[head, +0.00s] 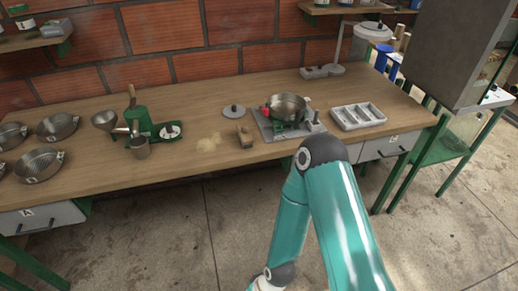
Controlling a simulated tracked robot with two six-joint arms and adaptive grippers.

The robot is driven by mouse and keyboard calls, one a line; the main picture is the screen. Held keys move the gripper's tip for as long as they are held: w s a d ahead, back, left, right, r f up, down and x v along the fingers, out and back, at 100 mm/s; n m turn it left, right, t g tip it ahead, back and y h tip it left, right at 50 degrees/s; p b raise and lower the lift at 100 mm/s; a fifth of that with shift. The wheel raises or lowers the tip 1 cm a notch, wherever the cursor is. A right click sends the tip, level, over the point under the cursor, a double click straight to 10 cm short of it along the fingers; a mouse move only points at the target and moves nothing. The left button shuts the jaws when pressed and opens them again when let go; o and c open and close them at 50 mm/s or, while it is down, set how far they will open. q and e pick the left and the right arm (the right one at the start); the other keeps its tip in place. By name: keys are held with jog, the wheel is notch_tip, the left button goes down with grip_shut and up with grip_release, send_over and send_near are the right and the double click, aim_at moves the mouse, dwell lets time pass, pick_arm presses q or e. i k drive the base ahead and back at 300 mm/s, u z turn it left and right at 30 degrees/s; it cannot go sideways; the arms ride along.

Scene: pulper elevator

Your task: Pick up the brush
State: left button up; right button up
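A small brown object that looks like the brush (244,137) lies near the front edge of the wooden workbench (190,166), just right of a patch of pale crumbs (209,142). It is small in the picture, so its handle and bristles are hard to tell apart. One teal arm of mine reaches up from the bottom right and bends back down to the bottom edge. Its gripper is out of the picture. My other arm and gripper are not in view. Nothing is touching the brush.
A grey compartment tray (357,117) is further right. A green grinder (140,122) and metal cup (140,147) stand left. Pans (40,165) are far left. The bench front between cup and crumbs is clear.

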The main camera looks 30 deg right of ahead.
aim_at(247, 140)
jog(key=k, duration=0.8)
jog(key=z, duration=0.5)
jog(key=i, duration=1.65)
jog(key=u, duration=0.5)
